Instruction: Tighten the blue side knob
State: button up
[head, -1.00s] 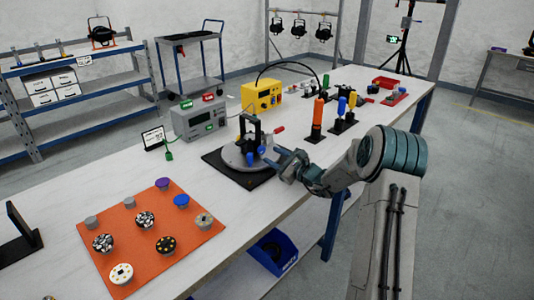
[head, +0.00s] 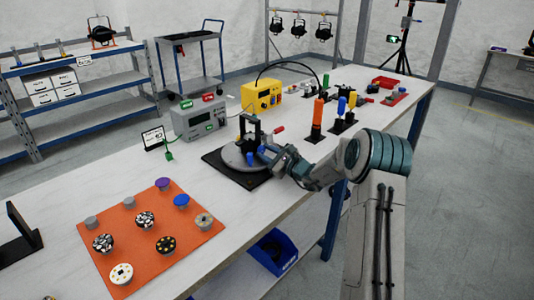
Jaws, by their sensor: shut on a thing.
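A black upright bracket (head: 250,127) stands on a round grey plate (head: 233,157) on a black mat (head: 213,161) near the table's front edge. A blue side knob (head: 262,149) shows at the bracket's right side, partly hidden by my fingers. A second blue piece (head: 250,160) stands upright at the front of the plate. My gripper (head: 268,154) reaches in from the right and is shut on the blue side knob, as far as this small view shows. The exact finger contact is hard to see.
A red-ended handle (head: 279,129) sticks out behind my gripper. A grey box (head: 199,120) and a yellow box (head: 262,96) stand behind. An orange mat (head: 130,238) with several knobs lies at the front left. Upright tools (head: 318,120) stand to the right.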

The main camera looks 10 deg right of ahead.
jog(key=m+p, duration=0.3)
jog(key=m, duration=0.2)
jog(key=shift+r+m, duration=0.15)
jog(key=shift+m, duration=0.25)
jog(key=shift+d+m+p, duration=0.1)
jog(key=shift+m+p, duration=1.1)
jog(key=shift+m, duration=0.4)
jog(key=shift+w, duration=0.1)
jog(key=o, duration=0.7)
jog(key=v, duration=1.4)
